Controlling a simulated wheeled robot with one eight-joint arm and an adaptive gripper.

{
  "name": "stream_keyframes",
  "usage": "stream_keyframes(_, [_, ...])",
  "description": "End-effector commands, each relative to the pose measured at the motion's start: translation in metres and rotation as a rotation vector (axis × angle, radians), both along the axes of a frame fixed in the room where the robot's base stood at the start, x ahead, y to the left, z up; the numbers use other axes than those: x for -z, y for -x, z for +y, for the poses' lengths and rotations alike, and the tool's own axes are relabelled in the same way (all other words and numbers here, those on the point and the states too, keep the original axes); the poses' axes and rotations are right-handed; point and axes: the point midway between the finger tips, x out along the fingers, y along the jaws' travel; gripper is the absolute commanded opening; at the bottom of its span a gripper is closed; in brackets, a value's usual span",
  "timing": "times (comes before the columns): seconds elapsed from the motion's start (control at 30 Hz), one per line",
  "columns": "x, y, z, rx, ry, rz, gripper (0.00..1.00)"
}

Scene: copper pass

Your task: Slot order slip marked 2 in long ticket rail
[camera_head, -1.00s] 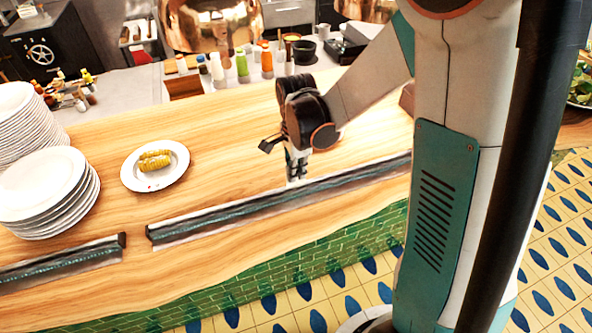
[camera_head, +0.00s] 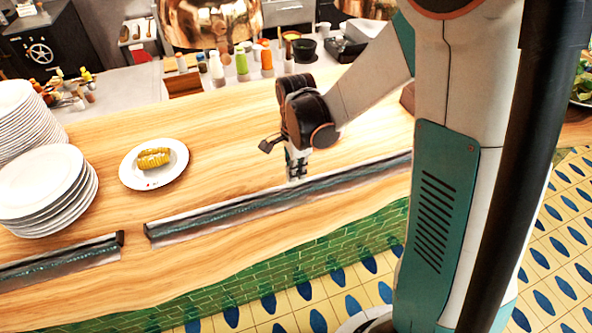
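The long ticket rail (camera_head: 215,216) runs along the front of the wooden counter, from left of centre to behind my arm column at the right. My gripper (camera_head: 297,179) points down at the rail's back edge, near the middle of its visible length. The fingers are small and partly hidden by the wrist, so I cannot tell whether they are open or shut. No order slip can be made out; a pale patch at the fingertips is too small to identify. No mark 2 is readable.
A shorter rail (camera_head: 62,263) lies to the left, beyond a small gap. A white plate with yellow food (camera_head: 154,182) sits behind the long rail. Stacked plates (camera_head: 45,190) stand at the left. Bottles (camera_head: 241,64) stand on the back counter. The wood between plate and gripper is clear.

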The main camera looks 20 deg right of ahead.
Motion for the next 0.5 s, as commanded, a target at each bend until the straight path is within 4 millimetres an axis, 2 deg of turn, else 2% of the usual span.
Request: stream_keyframes(0.5, [0.0082, 0.0, 0.0, 0.0, 0.0, 0.0, 0.0])
